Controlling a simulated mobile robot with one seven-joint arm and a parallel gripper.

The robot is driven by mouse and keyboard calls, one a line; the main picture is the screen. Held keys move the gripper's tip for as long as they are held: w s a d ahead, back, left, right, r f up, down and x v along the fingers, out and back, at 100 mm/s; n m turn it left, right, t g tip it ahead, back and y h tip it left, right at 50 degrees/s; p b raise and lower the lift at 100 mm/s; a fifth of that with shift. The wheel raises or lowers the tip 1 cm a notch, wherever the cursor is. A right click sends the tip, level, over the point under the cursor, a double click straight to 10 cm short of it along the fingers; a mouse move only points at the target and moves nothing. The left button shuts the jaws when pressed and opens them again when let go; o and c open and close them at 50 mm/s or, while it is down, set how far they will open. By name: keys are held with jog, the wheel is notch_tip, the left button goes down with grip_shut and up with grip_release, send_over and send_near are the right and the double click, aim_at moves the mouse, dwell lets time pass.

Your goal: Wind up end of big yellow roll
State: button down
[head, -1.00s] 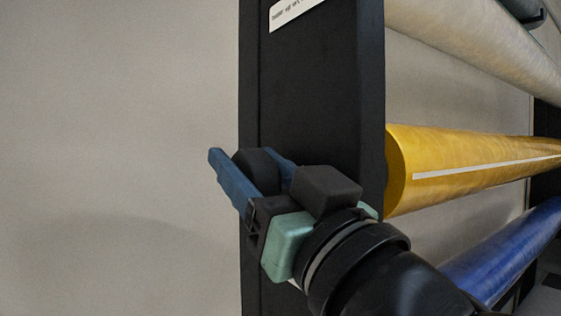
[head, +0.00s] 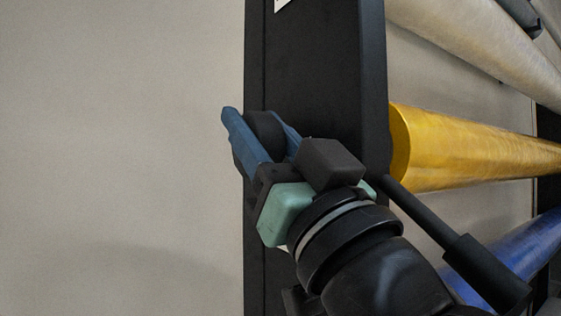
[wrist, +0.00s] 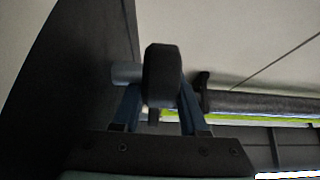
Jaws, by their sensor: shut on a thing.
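The big yellow roll (head: 470,152) lies horizontally, its left end against the black upright post (head: 318,80) in the head view. My gripper (head: 252,122) is at the post, left of the roll's end. Its blue fingers are shut on a black rounded knob (head: 266,130), which also shows between the fingers in the wrist view (wrist: 162,75). A grey shaft (wrist: 126,73) shows beside the knob there. My wrist hides part of the post, and the knob's link to the roll is hidden. No white stripe shows on the yellow roll.
A cream roll (head: 470,40) is above and a blue roll (head: 525,250) below. A black rod with a thicker end (head: 440,230) crosses below the yellow roll; I cannot tell what it belongs to. A bare wall (head: 110,150) is at left.

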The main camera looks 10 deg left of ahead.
dwell(0.3)
jog(key=shift+c, duration=2.2)
grip_release()
jog(key=b+v, duration=0.8)
jog(key=v, duration=0.5)
